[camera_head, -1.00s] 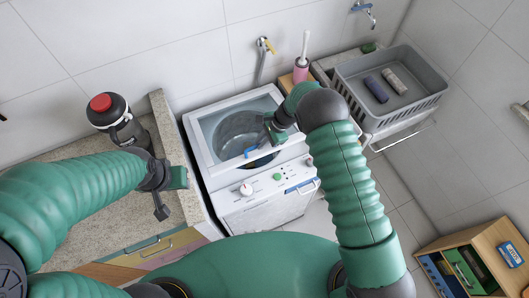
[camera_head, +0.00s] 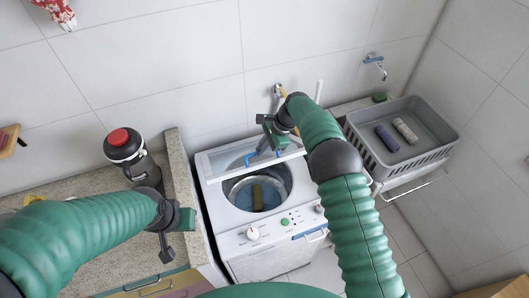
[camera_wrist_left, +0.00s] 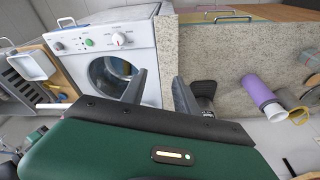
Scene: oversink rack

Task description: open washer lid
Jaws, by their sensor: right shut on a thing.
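The white washer (camera_head: 240,232) stands in the middle of the head view, its top opening uncovered and its metal drum visible. The lid (camera_head: 287,156) is swung up toward the back wall, its pale front edge raised above the opening. My left gripper (camera_head: 173,232) is open and empty, left of the washer near the counter. Its spread fingers show in the left wrist view (camera_wrist_left: 160,88), as does the washer (camera_wrist_left: 135,42).
A brownish item (camera_head: 257,197) lies in the drum. A black bottle with a red cap (camera_head: 126,150) stands on the granite counter (camera_head: 95,172) at left. A grey basket (camera_head: 430,137) with two rolls is at right. The tiled wall is close behind the washer.

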